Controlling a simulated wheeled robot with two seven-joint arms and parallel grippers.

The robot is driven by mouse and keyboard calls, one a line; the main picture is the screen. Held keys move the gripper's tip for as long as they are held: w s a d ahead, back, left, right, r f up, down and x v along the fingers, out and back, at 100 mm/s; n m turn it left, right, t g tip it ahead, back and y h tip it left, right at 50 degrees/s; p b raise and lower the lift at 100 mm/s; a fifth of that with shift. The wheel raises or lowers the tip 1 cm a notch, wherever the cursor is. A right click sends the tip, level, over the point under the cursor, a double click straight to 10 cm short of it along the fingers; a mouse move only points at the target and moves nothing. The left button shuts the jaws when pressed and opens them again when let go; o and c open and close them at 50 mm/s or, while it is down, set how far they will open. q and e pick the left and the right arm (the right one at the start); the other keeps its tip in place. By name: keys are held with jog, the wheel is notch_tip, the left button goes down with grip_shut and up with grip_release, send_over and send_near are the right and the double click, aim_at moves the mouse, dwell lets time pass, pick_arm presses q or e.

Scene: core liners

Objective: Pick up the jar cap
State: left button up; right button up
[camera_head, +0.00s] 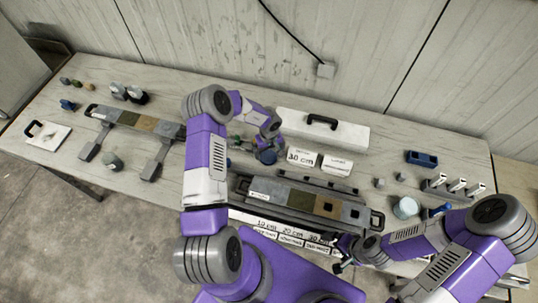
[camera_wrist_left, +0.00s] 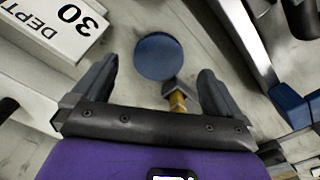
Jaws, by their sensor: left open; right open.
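A round, flat, dark blue disc, which looks like the jar cap (camera_wrist_left: 158,56), lies on the pale wooden table in the left wrist view. My left gripper (camera_wrist_left: 160,86) is open, with its fingers apart and the disc just beyond the gap between the tips, not held. A small tool with a yellow-brown handle (camera_wrist_left: 178,102) shows between the fingers. In the head view my left gripper (camera_head: 240,145) is low over the middle of the table, and the arm hides much around it. My right gripper (camera_head: 343,252) is open and empty near the front edge.
A white "30" depth block (camera_wrist_left: 55,28) lies close to the left finger. A core tray (camera_head: 262,190) lies in front of my left gripper, and a white case (camera_head: 345,136) stands behind. Another tray (camera_head: 130,119) is at left. A blue box (camera_head: 421,158) is at right.

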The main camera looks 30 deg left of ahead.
aim_at(268, 156)
pick_arm(q)
jog(key=shift+a+f, duration=0.1)
jog(key=shift+f, duration=0.3)
jog(key=f+b, duration=0.1)
jog(key=f, duration=0.2)
jog(key=f+b, duration=0.1)
jog(key=shift+w+a+f+b, duration=0.15)
jog(key=shift+w+a+b, duration=0.15)
jog(key=shift+w, duration=0.05)
pick_arm(e)
notch_tip(268, 156, down, 3)
jog(key=shift+r, duration=0.25)
pick_arm(q)
jog(key=c, duration=1)
